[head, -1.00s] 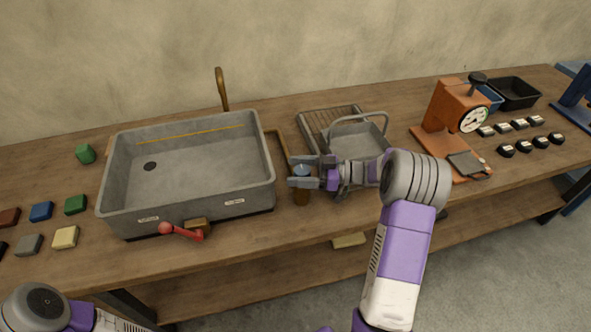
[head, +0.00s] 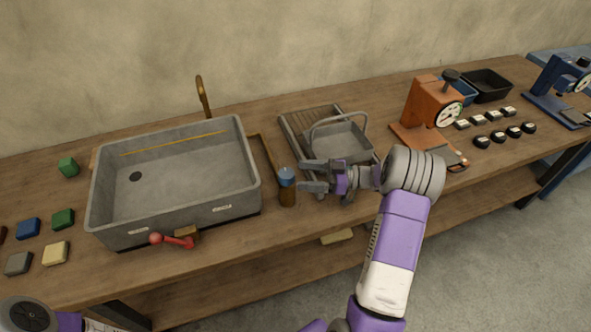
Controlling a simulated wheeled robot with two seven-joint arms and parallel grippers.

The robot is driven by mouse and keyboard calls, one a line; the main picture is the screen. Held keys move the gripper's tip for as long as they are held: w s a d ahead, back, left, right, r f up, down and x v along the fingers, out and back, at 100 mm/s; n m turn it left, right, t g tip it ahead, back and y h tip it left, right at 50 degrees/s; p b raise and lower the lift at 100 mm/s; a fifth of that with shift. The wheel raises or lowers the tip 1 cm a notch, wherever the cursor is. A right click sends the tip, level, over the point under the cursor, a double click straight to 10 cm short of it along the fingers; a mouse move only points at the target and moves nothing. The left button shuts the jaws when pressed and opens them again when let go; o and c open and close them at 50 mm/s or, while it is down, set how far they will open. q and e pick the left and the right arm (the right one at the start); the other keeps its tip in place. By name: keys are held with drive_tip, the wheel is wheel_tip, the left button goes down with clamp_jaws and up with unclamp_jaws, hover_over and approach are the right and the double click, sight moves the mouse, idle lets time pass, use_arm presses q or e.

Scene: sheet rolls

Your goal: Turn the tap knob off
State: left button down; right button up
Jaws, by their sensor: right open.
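The tap knob (head: 287,176) is a blue cap on a short brown post, right of the grey sink (head: 190,165). A brass pipe (head: 265,158) runs along the sink's right side to it, and a curved brass spout (head: 204,97) rises behind the sink. No water shows at the spout. My right gripper (head: 307,176) is open and empty, just right of the knob, its fingers pointing left at it. A small gap seems to separate the fingertips from the knob. My left gripper is out of view; only part of my left arm shows at the bottom left.
A red-handled lever (head: 172,240) sticks out at the sink's front. Coloured blocks (head: 63,219) lie left of the sink.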

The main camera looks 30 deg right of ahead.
sight(286, 173)
drive_tip(key=w+a+m+t+h+p, duration=0.1)
drive_tip(key=p, duration=0.1)
drive_tip(key=w+a+m+t+h+p, duration=0.1)
drive_tip(key=a+p, duration=0.1)
drive_tip(key=p, duration=0.1)
drive_tip(key=w+a+m+t+h+p, duration=0.1)
drive_tip(key=a+t+h+p, duration=0.1)
drive_tip(key=p, duration=0.1)
drive_tip(key=shift+w+a+r+m, duration=0.1)
drive_tip(key=shift+r+m, duration=0.15)
drive_tip(key=shift+m, duration=0.05)
idle(0.3)
drive_tip(key=shift+c, duration=0.4)
drive_tip(key=c, duration=0.9)
drive_tip(key=shift+n+g+y, duration=0.7)
drive_tip(key=shift+g+y, duration=0.1)
drive_tip(key=shift+y, duration=0.1)
